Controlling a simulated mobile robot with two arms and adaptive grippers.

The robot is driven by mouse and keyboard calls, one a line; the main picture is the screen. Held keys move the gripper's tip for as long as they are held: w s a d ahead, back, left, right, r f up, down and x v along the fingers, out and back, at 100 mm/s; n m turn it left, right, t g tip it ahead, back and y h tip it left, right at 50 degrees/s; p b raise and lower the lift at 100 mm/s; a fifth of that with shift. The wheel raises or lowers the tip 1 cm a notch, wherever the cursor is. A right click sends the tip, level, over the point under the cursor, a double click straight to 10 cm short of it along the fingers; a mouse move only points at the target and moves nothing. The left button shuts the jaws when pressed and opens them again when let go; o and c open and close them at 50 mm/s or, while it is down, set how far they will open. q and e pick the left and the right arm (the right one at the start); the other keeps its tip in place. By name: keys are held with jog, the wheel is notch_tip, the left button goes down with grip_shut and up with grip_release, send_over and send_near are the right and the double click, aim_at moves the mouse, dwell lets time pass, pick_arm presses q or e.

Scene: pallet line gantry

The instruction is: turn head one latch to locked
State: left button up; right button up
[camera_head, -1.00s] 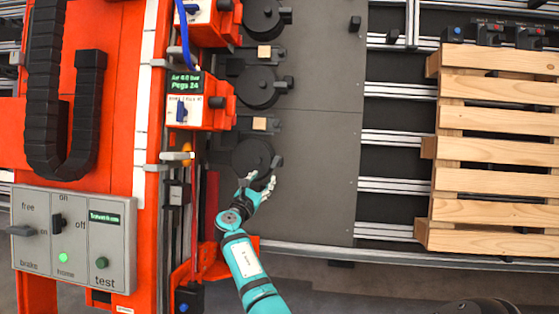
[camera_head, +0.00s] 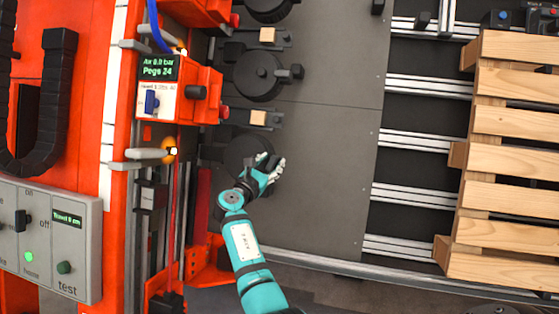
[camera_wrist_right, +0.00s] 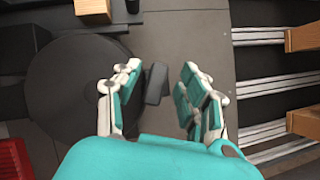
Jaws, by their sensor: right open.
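The nearest round black head (camera_head: 246,153) lies flat on the grey plate; I see no number on it. Its short black latch handle (camera_wrist_right: 156,83) shows in the right wrist view, sticking out from the disc's right side. My right gripper (camera_head: 268,170) is over the right edge of this head. In the wrist view its fingers (camera_wrist_right: 158,92) are open, one on each side of the handle, with a clear gap at the right finger. In the head view the gripper hides the handle. My left gripper is not in view.
Another black head (camera_head: 257,77) with a latch handle lies farther up. An orange unit (camera_head: 200,92) with a "Pegs 24" display and a grey control box (camera_head: 45,235) stand left. A wooden pallet (camera_head: 515,180) lies right. The grey plate (camera_head: 325,170) between is clear.

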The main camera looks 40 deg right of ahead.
jog(key=shift+w+d, duration=0.15)
jog(key=shift+d, duration=0.05)
jog(key=shift+r, duration=0.1)
grip_shut()
